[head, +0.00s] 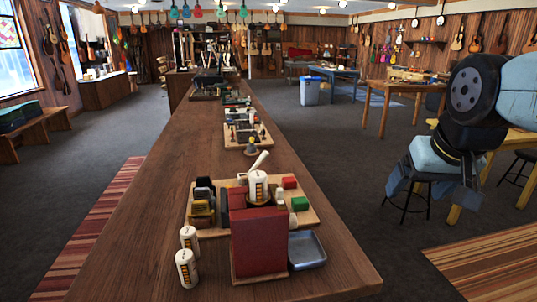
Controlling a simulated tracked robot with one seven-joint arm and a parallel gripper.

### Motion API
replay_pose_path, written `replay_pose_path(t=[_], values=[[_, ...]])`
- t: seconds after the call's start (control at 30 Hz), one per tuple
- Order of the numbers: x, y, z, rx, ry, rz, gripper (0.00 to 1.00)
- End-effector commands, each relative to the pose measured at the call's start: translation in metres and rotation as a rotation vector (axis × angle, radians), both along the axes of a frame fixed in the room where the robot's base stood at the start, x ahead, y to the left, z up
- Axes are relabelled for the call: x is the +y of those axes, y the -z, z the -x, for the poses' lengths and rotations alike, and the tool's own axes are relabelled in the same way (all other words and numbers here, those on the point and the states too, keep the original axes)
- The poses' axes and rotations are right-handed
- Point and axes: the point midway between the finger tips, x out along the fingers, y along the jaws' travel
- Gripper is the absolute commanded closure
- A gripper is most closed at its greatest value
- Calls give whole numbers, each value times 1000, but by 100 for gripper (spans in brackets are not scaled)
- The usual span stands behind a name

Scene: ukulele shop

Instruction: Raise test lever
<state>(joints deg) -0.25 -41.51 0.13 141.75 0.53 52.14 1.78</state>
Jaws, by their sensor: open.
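A pale lever (259,161), most likely the test lever, slants up to the right from a wooden board (309,216) on the long counter. Its lower end is partly hidden behind a white labelled cylinder (258,188). The cylinder stands behind the top of a red block (259,243). My gripper (432,192) hangs at the right, beyond the counter's right edge and well apart from the lever. Its grey-blue fingers are spread and nothing shows between them.
Two more white cylinders (187,258) stand left of the red block. A blue tray (306,249) lies to its right. More boards line the counter (150,240) behind. A stool (415,205) stands near my gripper.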

Motion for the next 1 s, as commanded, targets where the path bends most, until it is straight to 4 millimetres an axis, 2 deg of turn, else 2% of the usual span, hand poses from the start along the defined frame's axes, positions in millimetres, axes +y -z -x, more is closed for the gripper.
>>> replay_pose_path(t=[0.07, 0.3, 0.63, 1.0], values=[[5, -7, -12, 17, 27, -26, 28], [25, -34, -62, 82, 150, -133, 51], [59, -57, -134, 187, 324, -270, 51], [107, -64, -216, 325, 524, -399, 51]])
